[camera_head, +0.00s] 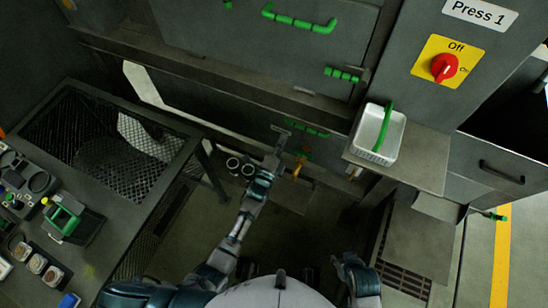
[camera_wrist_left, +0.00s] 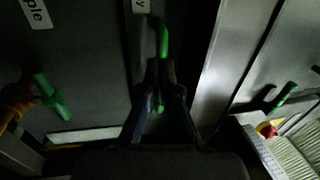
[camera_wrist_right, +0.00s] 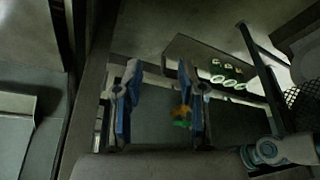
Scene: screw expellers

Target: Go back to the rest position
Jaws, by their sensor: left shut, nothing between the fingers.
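In the head view my left arm reaches forward from the bottom left, and its gripper (camera_head: 281,132) is in front of the lower part of the dark machine (camera_head: 255,65). In the left wrist view the fingers of the left gripper (camera_wrist_left: 160,65) are close together and shut, with a green handle (camera_wrist_left: 162,36) showing beyond and between them; whether they touch it I cannot tell. My right arm is folded close to my body at the bottom of the head view. In the right wrist view the right gripper (camera_wrist_right: 160,72) has its fingers apart, with nothing held between them.
A white tray (camera_head: 363,136) with a green handle stands on a shelf at right. A red switch (camera_head: 444,67) is on the machine labelled Press 1. A bench (camera_head: 130,225) with a mesh-covered opening and several devices is at left. Floor shows between.

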